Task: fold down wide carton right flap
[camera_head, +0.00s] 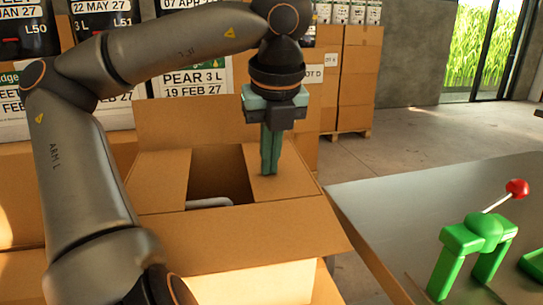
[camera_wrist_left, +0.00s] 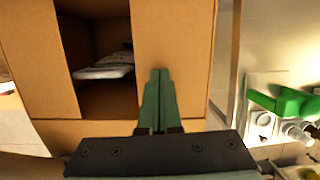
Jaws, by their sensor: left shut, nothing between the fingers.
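The wide carton (camera_head: 165,215) stands open in the middle of the head view. Its right flap (camera_head: 288,186) lies about level over the right part of the opening. My left gripper (camera_head: 270,172) is shut and empty, pointing down with its fingertips at the right flap's top. The wrist view shows the fingers (camera_wrist_left: 157,78) over this flap (camera_wrist_left: 190,45); I cannot tell if they touch. The left flap (camera_head: 160,179) also lies inward. The back flap (camera_head: 180,122) stands up and the front flap (camera_head: 235,238) slopes outward. A pale item (camera_head: 210,202) shows inside. My right gripper is out of view.
A grey metal table (camera_head: 390,200) stands right of the carton, bearing a green lever device (camera_head: 470,240) with a red knob (camera_head: 517,188). Stacked cartons (camera_head: 358,80) and labelled bags (camera_head: 195,85) stand behind. Bare floor lies at the back right.

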